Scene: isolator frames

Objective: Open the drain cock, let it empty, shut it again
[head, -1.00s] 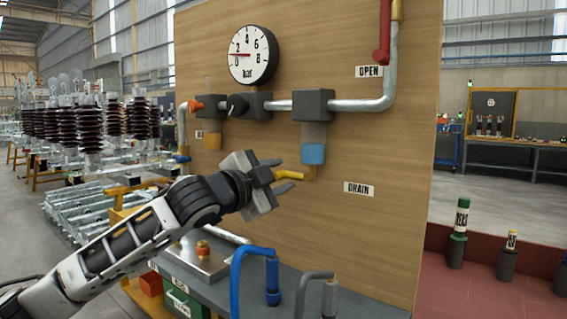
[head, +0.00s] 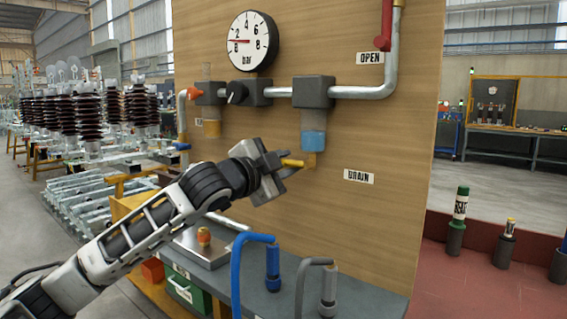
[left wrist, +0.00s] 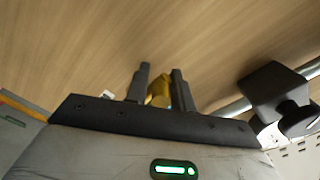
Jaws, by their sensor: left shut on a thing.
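The drain cock is a small brass-yellow fitting (head: 309,159) under a filter bowl with a blue lower part (head: 313,141). Its yellow lever (head: 293,163) points left, about level, above and left of the DRAIN label (head: 359,176). My left gripper (head: 284,163) comes from the left and is shut on the lever. In the left wrist view the yellow lever (left wrist: 159,90) sits between the two dark fingers (left wrist: 160,86). The fingers hide part of the lever. No stream of liquid shows under the cock. My right gripper is out of view.
A wooden panel (head: 400,220) stands close behind the cock, carrying the gauge (head: 253,40), grey pipe (head: 362,92) and a red lever (head: 384,38) by the OPEN label. Below are a grey bench (head: 345,298), a blue hose (head: 237,262) and a grey hose (head: 302,285).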

